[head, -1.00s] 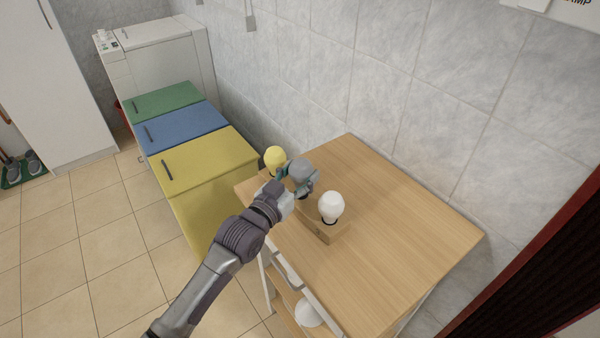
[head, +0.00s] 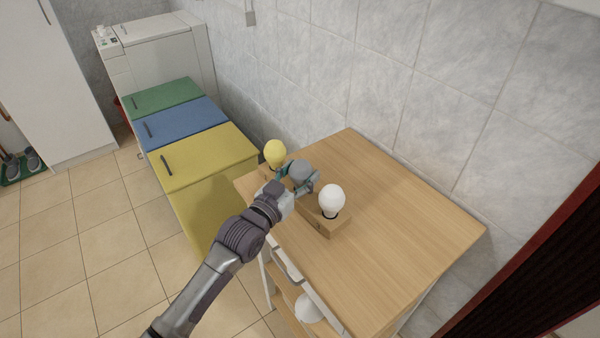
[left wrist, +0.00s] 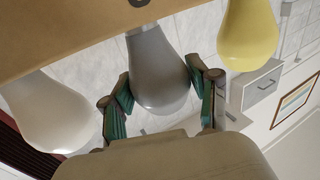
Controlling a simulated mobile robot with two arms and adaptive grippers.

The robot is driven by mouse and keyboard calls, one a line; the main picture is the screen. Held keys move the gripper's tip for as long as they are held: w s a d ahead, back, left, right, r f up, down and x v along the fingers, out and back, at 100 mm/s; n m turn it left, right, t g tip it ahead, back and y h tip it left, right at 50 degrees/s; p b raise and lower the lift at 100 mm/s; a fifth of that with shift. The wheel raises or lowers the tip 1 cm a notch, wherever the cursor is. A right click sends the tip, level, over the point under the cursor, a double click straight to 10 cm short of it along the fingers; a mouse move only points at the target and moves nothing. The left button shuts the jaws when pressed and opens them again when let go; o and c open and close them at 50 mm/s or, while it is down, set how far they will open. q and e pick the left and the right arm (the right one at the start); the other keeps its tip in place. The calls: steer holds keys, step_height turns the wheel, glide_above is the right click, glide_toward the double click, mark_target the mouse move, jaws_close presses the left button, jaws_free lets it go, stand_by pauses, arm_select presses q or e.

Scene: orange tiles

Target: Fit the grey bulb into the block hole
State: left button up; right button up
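The grey bulb (head: 300,172) is upright at the middle of the wooden block (head: 325,230), between a yellow and a white bulb. In the left wrist view the grey bulb (left wrist: 160,75) hangs from the block edge (left wrist: 60,35), as that picture is upside down. A dark ring shows at its base, but I cannot tell how deep it sits in the hole. My left gripper (head: 298,180) has its teal-padded fingers on both sides of the grey bulb, their tips against the glass. My right gripper is not in view.
The yellow bulb (head: 275,153) and white bulb (head: 332,200) stand close on either side on the block. The wooden tabletop (head: 400,220) is clear to the right. Yellow (head: 205,155), blue and green bins stand at the left, and a tiled wall is behind.

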arm_select(q)
steer(key=o, duration=0.4)
steer(key=shift+f, duration=0.2)
steer(key=shift+s+f, duration=0.1)
steer(key=shift+s, duration=0.1)
steer(key=v, duration=1.1)
steer(key=shift+s+a+r, duration=0.25)
